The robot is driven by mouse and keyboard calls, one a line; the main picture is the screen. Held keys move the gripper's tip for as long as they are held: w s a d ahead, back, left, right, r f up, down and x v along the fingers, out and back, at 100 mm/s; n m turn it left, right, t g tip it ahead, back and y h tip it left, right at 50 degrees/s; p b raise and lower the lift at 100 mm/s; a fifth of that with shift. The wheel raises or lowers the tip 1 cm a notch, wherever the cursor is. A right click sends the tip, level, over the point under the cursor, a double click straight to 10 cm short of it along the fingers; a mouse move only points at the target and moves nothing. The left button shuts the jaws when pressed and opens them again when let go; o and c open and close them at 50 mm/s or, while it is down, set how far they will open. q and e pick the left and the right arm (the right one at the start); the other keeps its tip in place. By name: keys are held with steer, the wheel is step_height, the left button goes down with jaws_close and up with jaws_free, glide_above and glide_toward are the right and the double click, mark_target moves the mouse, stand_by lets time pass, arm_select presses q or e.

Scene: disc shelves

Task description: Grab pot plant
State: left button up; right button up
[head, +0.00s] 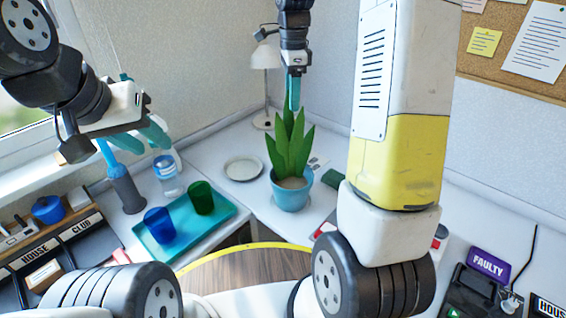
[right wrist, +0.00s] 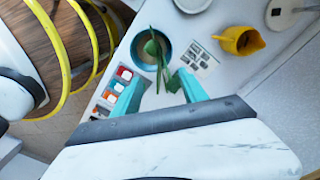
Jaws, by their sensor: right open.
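The pot plant (head: 290,155) has long green leaves in a light blue pot (head: 291,197) and stands upright on the white desk. In the right wrist view the plant's leaves (right wrist: 156,52) and round pot (right wrist: 143,60) lie just beyond the fingers. My right gripper (head: 294,94) points down above the plant, its teal fingers close to the leaf tips. In the right wrist view my right gripper (right wrist: 160,86) is open, with its fingers apart. My left gripper (head: 143,138) hangs over the left desk, away from the plant; its teal fingers look apart and empty.
A teal tray (head: 222,222) holds a blue cup and a green cup left of the plant. A white plate (head: 243,168) lies behind it, near a lamp (head: 266,57).

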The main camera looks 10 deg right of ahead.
step_height(320, 180, down, 4)
steer(key=shift+s+a+f, duration=0.1)
steer(key=shift+f, duration=0.1)
steer(key=shift+c, duration=0.4)
jaws_close()
steer(key=shift+r, duration=0.15)
stand_by(0.9)
